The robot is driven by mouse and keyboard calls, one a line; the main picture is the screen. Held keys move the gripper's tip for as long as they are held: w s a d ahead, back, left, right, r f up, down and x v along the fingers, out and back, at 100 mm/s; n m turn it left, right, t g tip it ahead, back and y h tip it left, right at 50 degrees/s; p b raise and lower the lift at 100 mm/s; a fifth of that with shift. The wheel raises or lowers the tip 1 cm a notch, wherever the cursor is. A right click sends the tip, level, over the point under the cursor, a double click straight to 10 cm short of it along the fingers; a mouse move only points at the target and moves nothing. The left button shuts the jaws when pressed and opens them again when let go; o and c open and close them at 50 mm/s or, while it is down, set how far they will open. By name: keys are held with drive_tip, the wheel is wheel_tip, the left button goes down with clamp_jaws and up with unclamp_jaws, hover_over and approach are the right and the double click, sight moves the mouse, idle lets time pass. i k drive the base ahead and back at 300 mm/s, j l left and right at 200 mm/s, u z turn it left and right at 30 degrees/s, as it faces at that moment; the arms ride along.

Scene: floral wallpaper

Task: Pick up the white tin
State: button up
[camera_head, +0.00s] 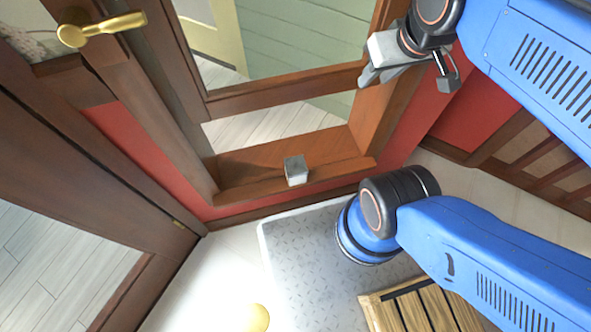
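A small whitish-grey, box-shaped tin (296,171) sits on the brown wooden window sill (240,174), near the sill's front edge. My gripper (371,76) is up and to the right of the tin, beside the right side of the window frame, and clearly apart from it. Its pale fingers point down and to the left. Nothing shows in the gripper.
The wooden window frame (285,90) rises behind the sill. A brown door with a brass handle (100,28) stands at the left. My blue arm fills the right side. A wooden slatted crate (375,312) sits on my grey base at the bottom. The sill left of the tin is clear.

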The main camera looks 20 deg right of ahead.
sight(296, 167)
drive_tip(key=u, duration=0.35)
drive_tip(key=k+l+u, duration=0.1)
drive_tip(key=l+u, duration=0.2)
drive_tip(key=k+l+u, duration=0.1)
drive_tip(key=l+u, duration=0.25)
drive_tip(key=k+l+u, duration=0.15)
drive_tip(key=u, duration=0.15)
drive_tip(key=k+l+u, duration=0.2)
drive_tip(key=k+l, duration=0.6)
drive_tip(key=l, duration=0.1)
